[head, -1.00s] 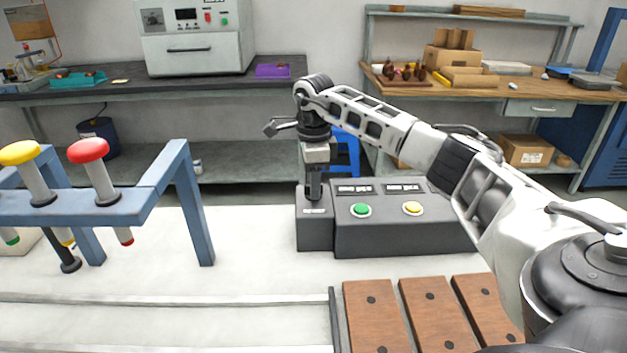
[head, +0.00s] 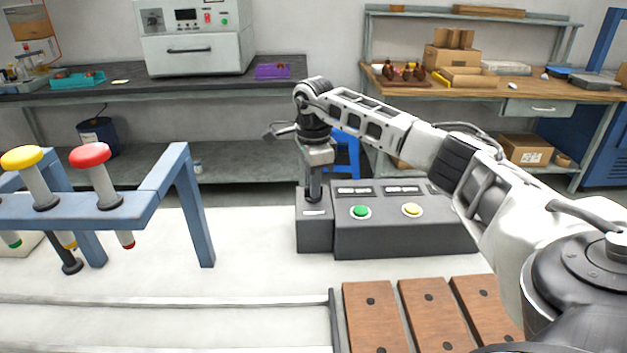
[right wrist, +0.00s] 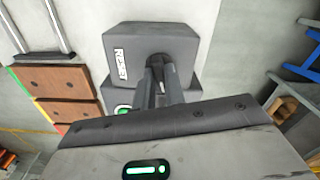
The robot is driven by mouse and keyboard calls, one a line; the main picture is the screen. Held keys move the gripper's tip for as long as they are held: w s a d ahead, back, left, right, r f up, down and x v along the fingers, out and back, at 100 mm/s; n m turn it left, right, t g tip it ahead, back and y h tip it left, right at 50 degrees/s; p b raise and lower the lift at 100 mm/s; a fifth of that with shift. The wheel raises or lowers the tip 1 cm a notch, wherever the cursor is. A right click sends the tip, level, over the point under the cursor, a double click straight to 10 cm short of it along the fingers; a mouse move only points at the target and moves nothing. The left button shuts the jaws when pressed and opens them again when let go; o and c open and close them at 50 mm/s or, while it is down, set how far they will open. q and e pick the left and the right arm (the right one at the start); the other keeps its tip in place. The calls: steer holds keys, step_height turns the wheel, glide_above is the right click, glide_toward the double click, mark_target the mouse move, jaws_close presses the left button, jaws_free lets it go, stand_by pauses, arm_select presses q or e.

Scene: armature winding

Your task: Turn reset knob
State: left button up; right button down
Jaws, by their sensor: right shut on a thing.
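The reset knob is on top of a small dark grey box (head: 314,232), and my right gripper (head: 314,190) points straight down onto it. In the right wrist view the box (right wrist: 135,50) carries a white label reading RESET. My right gripper (right wrist: 163,75) is shut at the knob, and its fingers hide most of it. To the right of the box stands a dark control panel (head: 405,238) with a green button (head: 360,212) and a yellow button (head: 412,210). My left gripper is not in view.
A blue rack (head: 180,165) holds yellow-topped (head: 21,157) and red-topped (head: 90,154) tools at the left. Brown wooden blocks (head: 375,315) lie in front of the panel. The white table (head: 250,235) is clear between rack and box.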

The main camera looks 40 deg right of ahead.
steer(key=n+p, duration=0.1)
steer(key=n, duration=0.2)
steer(key=shift+n, duration=0.4)
steer(key=n, duration=0.7)
steer(key=shift+p, duration=0.35)
steer(key=shift+n, duration=2.1)
steer(key=c, duration=1.5)
jaws_free()
steer(key=shift+o, duration=0.2)
steer(key=shift+r, duration=0.1)
